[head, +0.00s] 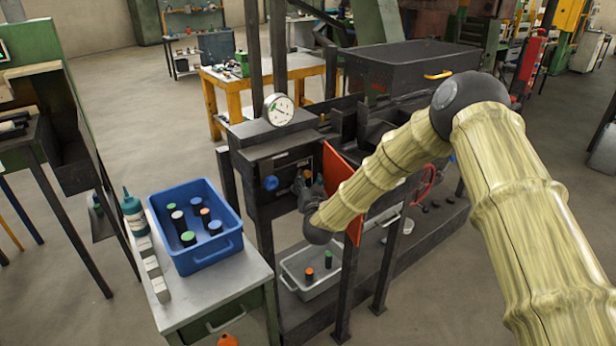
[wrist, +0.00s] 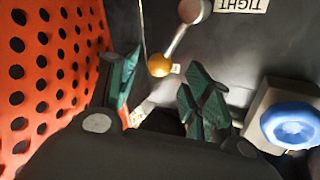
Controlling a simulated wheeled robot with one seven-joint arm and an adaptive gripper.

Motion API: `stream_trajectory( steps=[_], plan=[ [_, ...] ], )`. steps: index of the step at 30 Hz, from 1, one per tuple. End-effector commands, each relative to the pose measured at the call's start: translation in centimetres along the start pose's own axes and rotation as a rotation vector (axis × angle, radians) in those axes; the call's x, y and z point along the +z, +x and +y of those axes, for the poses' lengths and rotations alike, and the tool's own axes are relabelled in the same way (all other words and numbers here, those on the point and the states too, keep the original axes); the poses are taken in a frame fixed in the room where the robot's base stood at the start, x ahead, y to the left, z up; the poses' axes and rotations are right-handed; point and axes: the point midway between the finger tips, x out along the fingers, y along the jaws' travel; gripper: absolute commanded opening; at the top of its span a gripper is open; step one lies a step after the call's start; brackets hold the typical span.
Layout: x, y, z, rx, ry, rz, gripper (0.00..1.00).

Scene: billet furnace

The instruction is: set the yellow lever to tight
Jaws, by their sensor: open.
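The lever shows in the wrist view as a metal rod with a yellow-orange ball knob (wrist: 159,65), running up to a round pivot (wrist: 194,10) on a dark panel. A white label reading TIGHT (wrist: 241,5) appears upside down right of the pivot. A second small label, too small to read, is beside the knob. My gripper (wrist: 160,88) is open, with teal-padded fingers to the left and right. The knob appears between and just beyond the fingertips, with no clear contact. In the head view my gripper (head: 312,190) is at the machine's front, largely hiding the lever.
An orange perforated plate (wrist: 45,80) stands close left of my fingers; it also shows in the head view (head: 340,185). A blue knob (wrist: 293,124) is at the right. A blue crate (head: 225,238) stands on a side table, and a grey tray (head: 294,265) sits below my gripper.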

Motion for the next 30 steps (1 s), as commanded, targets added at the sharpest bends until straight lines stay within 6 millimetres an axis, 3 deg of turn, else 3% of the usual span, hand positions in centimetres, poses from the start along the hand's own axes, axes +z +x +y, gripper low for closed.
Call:
stream_trajectory(
  steps=[7, 18, 26, 30],
  plan=[
    [0.0, 2.3, 0.0, 0.001, 0.000, 0.001, 0.49],
    [0.1, 2.6, 0.0, 0.000, 0.000, -0.001, 0.49],
    [0.0, 2.6, 0.1, 0.001, 0.000, 0.000, 0.02],
    [0.0, 2.6, 0.1, 0.001, 0.000, 0.000, 0.00]
  ],
)
